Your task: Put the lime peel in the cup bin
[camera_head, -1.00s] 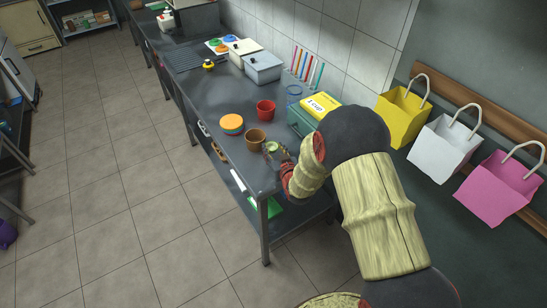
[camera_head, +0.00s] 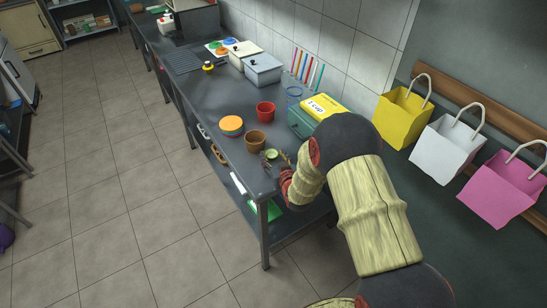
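The lime peel (camera_head: 271,153) is a small pale green piece at the near end of the dark workbench, just right of a brown cup (camera_head: 255,141). My gripper (camera_head: 274,160) is low over the bench end, right at the peel. Its fingers look spread apart, with the peel at or between their tips; contact is too small to tell. A red cup (camera_head: 265,110) stands farther back. Which of these is the cup bin is not clear from the view. My wrist and arm hide the bench's near right corner.
The dark bench (camera_head: 215,105) runs along the tiled wall. Stacked orange discs (camera_head: 231,125) sit left of the brown cup. A green box (camera_head: 301,121) with a yellow box (camera_head: 322,106) stands behind. Paper bags (camera_head: 447,141) hang at right. The floor to the left is clear.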

